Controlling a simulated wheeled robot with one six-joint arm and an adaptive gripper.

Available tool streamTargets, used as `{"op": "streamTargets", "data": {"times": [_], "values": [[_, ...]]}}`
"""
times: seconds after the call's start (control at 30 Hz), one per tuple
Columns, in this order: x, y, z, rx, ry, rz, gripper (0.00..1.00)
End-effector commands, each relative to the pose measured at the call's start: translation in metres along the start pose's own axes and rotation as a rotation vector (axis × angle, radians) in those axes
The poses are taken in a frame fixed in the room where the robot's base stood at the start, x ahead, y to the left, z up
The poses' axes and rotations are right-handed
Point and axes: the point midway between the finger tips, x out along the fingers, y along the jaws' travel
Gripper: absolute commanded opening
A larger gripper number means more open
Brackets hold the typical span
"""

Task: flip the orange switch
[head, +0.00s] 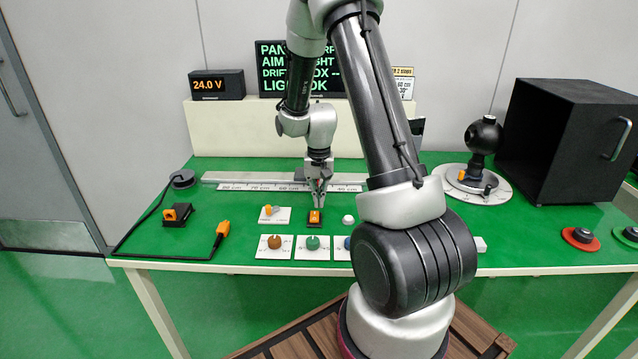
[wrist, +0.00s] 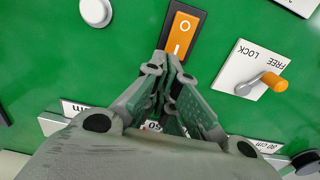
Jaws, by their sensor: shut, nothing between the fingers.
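The orange rocker switch (head: 315,216) sits in a black housing on the green table, marked O and I. It also shows in the wrist view (wrist: 181,34), with the I end nearer my fingers. My gripper (head: 319,204) is shut and empty, pointing down just at the back edge of the switch. In the wrist view its fingertips (wrist: 172,56) meet right beside the I end. I cannot tell whether they touch it.
A lever plate marked FREE and LOCK (wrist: 251,70) lies beside the switch, with its orange-tipped lever. A white button (head: 348,219) is on the other side. Knob plates (head: 312,247) stand in front. A metal rail (head: 290,187) runs behind.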

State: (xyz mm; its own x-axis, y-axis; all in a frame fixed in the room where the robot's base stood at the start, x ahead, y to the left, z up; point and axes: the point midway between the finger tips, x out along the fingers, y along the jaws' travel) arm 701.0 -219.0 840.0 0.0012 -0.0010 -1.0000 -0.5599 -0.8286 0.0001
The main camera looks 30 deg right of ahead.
Motion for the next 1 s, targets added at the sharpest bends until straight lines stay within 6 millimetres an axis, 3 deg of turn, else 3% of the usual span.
{"op": "streamTargets", "data": {"times": [0.17,0.67,1.0], "values": [[0.012,0.000,0.000,0.000,0.000,0.000,0.00],[0.023,0.001,-0.003,0.003,-0.067,0.003,0.00],[0.019,0.000,-0.002,0.001,-0.060,0.002,0.00]]}}
